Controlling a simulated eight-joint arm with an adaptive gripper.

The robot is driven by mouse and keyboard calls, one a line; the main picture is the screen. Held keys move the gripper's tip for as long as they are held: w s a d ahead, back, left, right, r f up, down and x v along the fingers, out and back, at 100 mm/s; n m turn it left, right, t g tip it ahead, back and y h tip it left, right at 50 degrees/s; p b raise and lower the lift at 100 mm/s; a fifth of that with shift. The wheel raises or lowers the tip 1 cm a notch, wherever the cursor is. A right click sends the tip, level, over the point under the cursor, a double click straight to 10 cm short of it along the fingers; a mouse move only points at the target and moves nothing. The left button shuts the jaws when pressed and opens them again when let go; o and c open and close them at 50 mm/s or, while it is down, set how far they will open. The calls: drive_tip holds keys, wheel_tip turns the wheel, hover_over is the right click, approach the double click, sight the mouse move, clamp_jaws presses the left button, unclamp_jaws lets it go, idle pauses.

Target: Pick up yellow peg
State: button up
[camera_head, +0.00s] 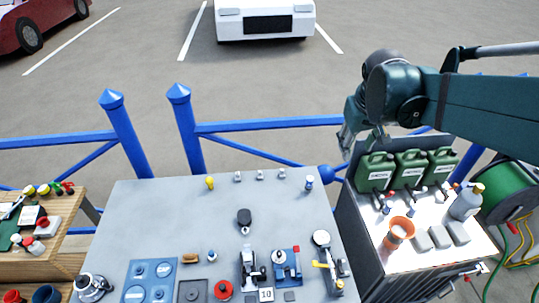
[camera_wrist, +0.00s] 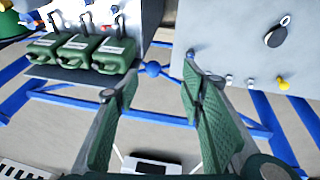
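The yellow peg (camera_head: 210,182) stands near the far edge of the grey table (camera_head: 150,215), left of several small grey pegs. In the wrist view the yellow peg (camera_wrist: 283,84) shows at the right, near the table's edge. My gripper (camera_head: 345,143) is in the air beyond the table's far right corner, well to the right of the peg. In the wrist view my gripper (camera_wrist: 158,85) has its two green fingers spread wide, with nothing between them.
Green canisters (camera_head: 411,170) stand on a cabinet right of the table, close to my gripper. A blue-topped peg (camera_head: 309,183) stands near the table's far right corner. Blue railings (camera_head: 265,125) run behind the table. Several fittings fill the table's front; its left middle is clear.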

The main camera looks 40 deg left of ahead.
drive_tip(key=s+a+f+n, duration=0.1)
drive_tip(key=a+f+n, duration=0.3)
drive_tip(key=a, duration=1.2)
drive_tip(key=n+g+h, duration=0.1)
drive_tip(key=n, duration=0.3)
hover_over(208, 179)
drive_tip(key=f, duration=2.1)
drive_tip(key=shift+s+f, duration=0.25)
drive_tip(key=shift+s, duration=0.15)
drive_tip(key=shift+x, duration=1.3)
drive_tip(key=shift+d+f, duration=0.1)
drive_tip(key=shift+s+x, duration=0.15)
drive_tip(key=shift+x, duration=1.1)
drive_tip(key=shift+s+x, duration=0.1)
drive_tip(key=shift+x, duration=1.2)
